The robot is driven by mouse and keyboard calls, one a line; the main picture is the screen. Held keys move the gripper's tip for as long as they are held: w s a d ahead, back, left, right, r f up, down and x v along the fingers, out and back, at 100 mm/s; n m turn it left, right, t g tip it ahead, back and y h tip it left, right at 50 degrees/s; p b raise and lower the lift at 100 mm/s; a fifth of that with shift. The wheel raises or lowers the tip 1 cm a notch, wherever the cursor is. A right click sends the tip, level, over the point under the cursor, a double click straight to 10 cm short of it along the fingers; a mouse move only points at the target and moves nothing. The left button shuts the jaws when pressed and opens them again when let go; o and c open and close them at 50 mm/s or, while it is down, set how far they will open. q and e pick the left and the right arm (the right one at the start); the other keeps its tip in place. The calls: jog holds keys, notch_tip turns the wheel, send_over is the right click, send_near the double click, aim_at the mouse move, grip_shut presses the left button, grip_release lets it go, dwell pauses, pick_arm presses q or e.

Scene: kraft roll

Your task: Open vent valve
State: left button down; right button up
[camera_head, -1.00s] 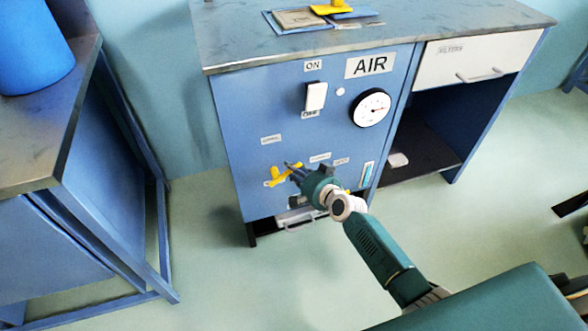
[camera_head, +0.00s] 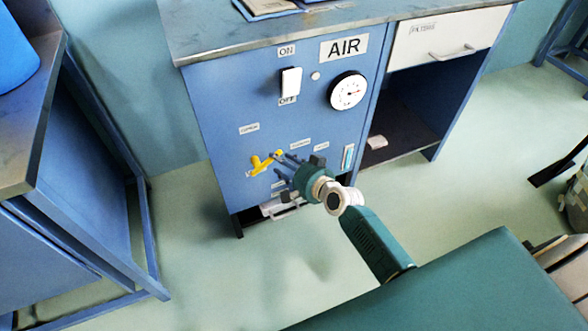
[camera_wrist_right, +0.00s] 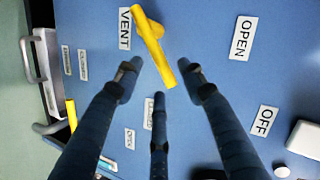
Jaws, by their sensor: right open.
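The yellow vent valve handle (camera_head: 256,166) is on the lower part of the blue cabinet front in the head view. My right gripper (camera_head: 282,168) is open and faces the panel just right of the handle. In the wrist view the spread fingers of the right gripper (camera_wrist_right: 158,88) lie around the bar's lower end, with no clear contact. My left gripper is not in view.
The blue cabinet (camera_head: 220,110) carries a white ON/OFF switch (camera_head: 290,81), a pressure gauge (camera_head: 348,90) and an "AIR" label (camera_head: 343,48). Another yellow part (camera_wrist_right: 71,112) shows at the wrist view's left. A blue bench (camera_head: 85,190) stands left; the floor between is clear.

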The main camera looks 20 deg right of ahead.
jog(key=v, duration=0.7)
jog(key=shift+s+r, duration=0.1)
